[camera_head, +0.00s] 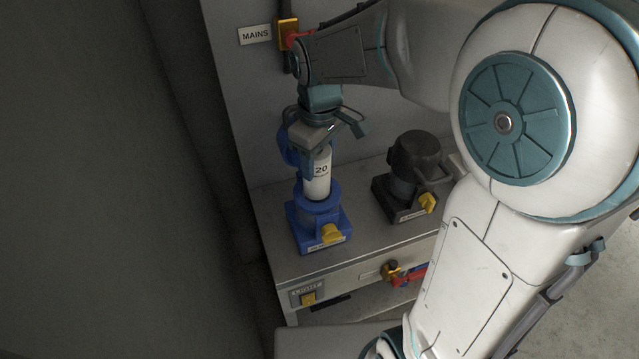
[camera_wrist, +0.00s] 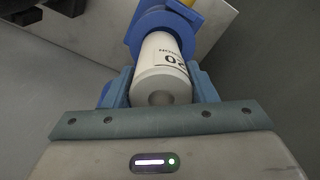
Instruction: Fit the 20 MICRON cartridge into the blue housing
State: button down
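The white 20 MICRON cartridge (camera_head: 318,177) is upright, with "20" on its side. Its lower end is hidden by the round collar of the blue housing (camera_head: 318,211), so how deep it sits cannot be told. The cartridge (camera_wrist: 161,75) also shows in the wrist view, running into the blue housing (camera_wrist: 198,22). My gripper (camera_head: 318,145) is directly above the housing at the cartridge's top. In the wrist view the fingers of my gripper (camera_wrist: 161,88) lie close against both sides of the cartridge and appear shut on it.
A black housing (camera_head: 408,175) with a yellow tab stands to the right on the grey bench (camera_head: 375,238). A yellow and red valve (camera_head: 288,35) is on the wall beside the MAINS sign (camera_head: 255,35). A red and blue handled valve (camera_head: 393,271) is on the bench front.

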aim_at(318, 181)
jog(key=s+f, duration=0.1)
jog(key=f, duration=0.1)
jog(key=shift+s+d+f, duration=0.1)
jog(key=shift+s+f, duration=0.25)
jog(key=shift+s, duration=0.05)
jog(key=shift+g, duration=0.3)
jog(key=w+f, duration=0.1)
jog(key=f, duration=0.2)
jog(key=w+f, duration=0.1)
jog(key=shift+w+a+f, duration=0.2)
jog(key=shift+w+f, duration=0.1)
jog(key=shift+f, duration=0.1)
jog(key=shift+s+r, duration=0.35)
jog(key=shift+s, duration=0.15)
jog(key=c, duration=0.6)
grip_release()
jog(key=shift+w, duration=0.1)
jog(key=shift+r, duration=0.1)
